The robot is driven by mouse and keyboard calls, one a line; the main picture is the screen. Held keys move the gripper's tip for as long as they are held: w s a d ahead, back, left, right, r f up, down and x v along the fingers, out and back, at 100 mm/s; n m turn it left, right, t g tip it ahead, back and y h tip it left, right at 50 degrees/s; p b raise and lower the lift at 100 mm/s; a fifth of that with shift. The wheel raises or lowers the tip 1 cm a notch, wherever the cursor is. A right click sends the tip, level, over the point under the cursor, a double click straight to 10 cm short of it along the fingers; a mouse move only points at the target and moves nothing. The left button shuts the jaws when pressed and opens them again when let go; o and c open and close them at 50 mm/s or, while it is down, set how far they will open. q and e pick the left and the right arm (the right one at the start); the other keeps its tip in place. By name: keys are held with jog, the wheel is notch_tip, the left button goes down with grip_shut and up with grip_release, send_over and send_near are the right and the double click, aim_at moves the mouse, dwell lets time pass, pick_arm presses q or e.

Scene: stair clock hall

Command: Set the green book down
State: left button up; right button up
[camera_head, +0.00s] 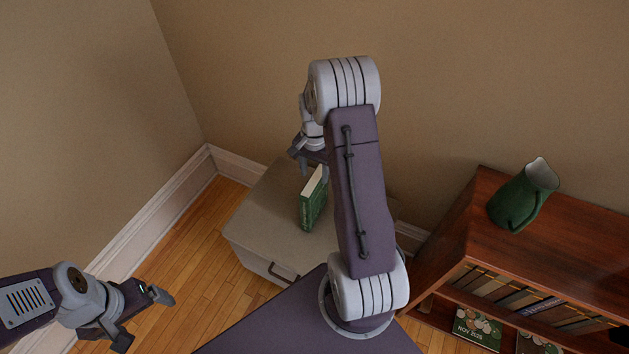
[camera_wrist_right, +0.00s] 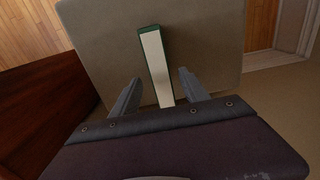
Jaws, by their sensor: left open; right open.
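The green book (camera_head: 312,205) stands upright on top of the low grey cabinet (camera_head: 258,222), its pale page edge facing up. My right gripper (camera_head: 313,170) is open just above and behind the book in the head view, partly hidden by my own arm. In the right wrist view the book (camera_wrist_right: 156,65) shows between the two spread fingers of the right gripper (camera_wrist_right: 160,78), with a gap on each side. My left gripper (camera_head: 146,320) is open and empty at the lower left, above the wooden floor.
A reddish wooden bookcase (camera_head: 455,235) stands to the right, with a green jug (camera_head: 518,200) on top and several books on its shelves. Walls close in behind and left of the cabinet. The cabinet top around the book looks clear.

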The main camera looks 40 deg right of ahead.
jog(key=shift+r, duration=1.4)
jog(key=s+a+r+n, duration=0.1)
jog(key=s+a+n, duration=0.5)
jog(key=a, duration=0.2)
jog(key=s+a+r+n+t, duration=0.1)
jog(key=s+a+r+n, duration=0.1)
jog(key=s+a+n, duration=0.4)
jog(key=s+a, duration=0.1)
jog(key=a, duration=0.2)
jog(key=shift+r, duration=0.3)
jog(key=shift+r, duration=0.1)
notch_tip(320, 180, up, 15)
jog(key=p, duration=1.5)
